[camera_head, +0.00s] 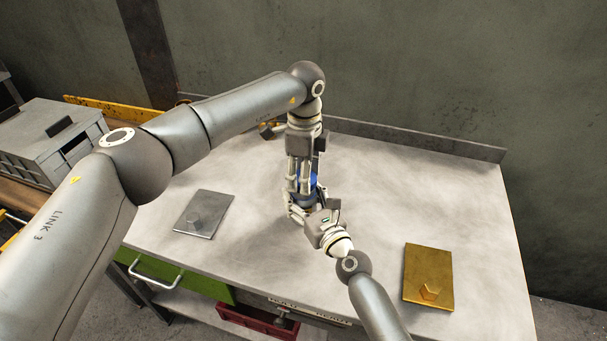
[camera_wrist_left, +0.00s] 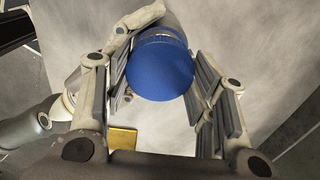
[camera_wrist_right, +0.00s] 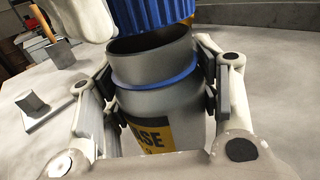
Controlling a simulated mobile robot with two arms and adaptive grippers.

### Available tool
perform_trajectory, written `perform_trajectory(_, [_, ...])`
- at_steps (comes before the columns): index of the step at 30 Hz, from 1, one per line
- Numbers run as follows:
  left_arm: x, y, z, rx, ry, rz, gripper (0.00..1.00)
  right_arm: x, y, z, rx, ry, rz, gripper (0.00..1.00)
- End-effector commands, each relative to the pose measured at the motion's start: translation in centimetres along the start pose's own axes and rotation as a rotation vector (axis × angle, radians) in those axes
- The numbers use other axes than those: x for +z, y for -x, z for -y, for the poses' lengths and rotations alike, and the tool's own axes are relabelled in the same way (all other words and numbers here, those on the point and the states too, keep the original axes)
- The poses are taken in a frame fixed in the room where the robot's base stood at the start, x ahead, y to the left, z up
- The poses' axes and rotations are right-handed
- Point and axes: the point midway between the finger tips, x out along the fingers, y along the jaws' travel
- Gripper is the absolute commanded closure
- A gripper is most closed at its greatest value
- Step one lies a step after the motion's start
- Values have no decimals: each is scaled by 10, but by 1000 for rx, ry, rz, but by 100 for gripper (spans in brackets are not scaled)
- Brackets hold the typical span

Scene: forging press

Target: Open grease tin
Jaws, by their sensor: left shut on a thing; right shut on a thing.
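The grease tin (camera_wrist_right: 160,115) is a grey can with a blue band and a yellow label. It stands upright on the workbench in the right wrist view, its dark mouth uncovered. My right gripper (camera_head: 306,208) is shut around the tin's body. The blue ribbed lid (camera_wrist_right: 152,12) is above the mouth, apart from the rim as far as the right wrist view shows. My left gripper (camera_head: 302,182) points down from above and is shut on the lid, whose round blue top (camera_wrist_left: 160,68) fills the space between its fingers. In the head view the grippers mostly hide tin and lid.
A grey plate with a hexagonal block (camera_head: 203,214) lies left on the workbench (camera_head: 270,240), and a gold plate (camera_head: 428,270) lies right. A grey toolbox (camera_head: 50,140) stands far left. A red bin (camera_head: 258,320) sits below the bench front. The back right bench top is clear.

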Motion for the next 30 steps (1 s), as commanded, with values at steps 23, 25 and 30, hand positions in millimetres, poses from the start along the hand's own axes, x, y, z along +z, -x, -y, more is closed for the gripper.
perform_trajectory(23, [0, 40, 0, 0, 0, 0, 77, -1, 0, 1, -1, 0, -2, 39])
perform_trajectory(25, [0, 40, 0, 0, 0, 0, 77, -1, 0, 1, -1, 0, -2, 30])
perform_trajectory(30, [0, 40, 0, -1, 0, 0, 77, -1, 0, 0, -1, 0, -1, 18])
